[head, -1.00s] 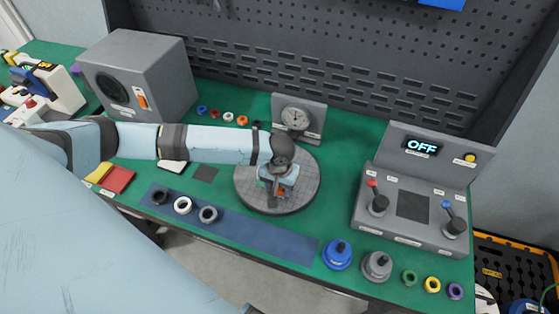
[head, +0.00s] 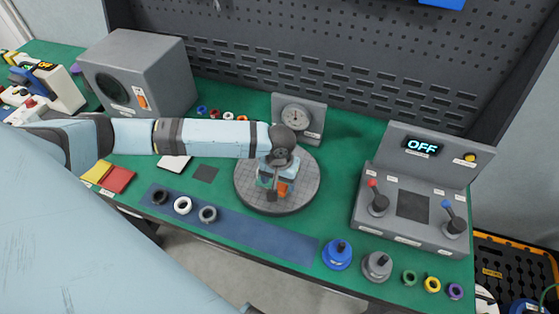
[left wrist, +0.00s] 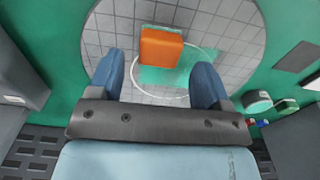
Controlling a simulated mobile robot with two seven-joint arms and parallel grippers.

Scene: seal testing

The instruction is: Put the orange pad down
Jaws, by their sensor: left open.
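The orange pad (left wrist: 161,48) rests on the round grey gridded plate (left wrist: 215,30), partly over a flat teal piece (left wrist: 165,75). In the head view the orange pad (head: 284,189) shows just beyond my left gripper (head: 275,187), on the round plate (head: 305,190). In the left wrist view my left gripper (left wrist: 158,80) is open, with its two fingers wide apart. The pad lies beyond and between the fingertips, with clear space to both fingers. My right gripper is not in view.
A dial gauge (head: 297,118) stands close behind the plate. A grey console (head: 410,215) with levers and an OFF display is to the right. A blue mat (head: 260,236) with several rings lies in front.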

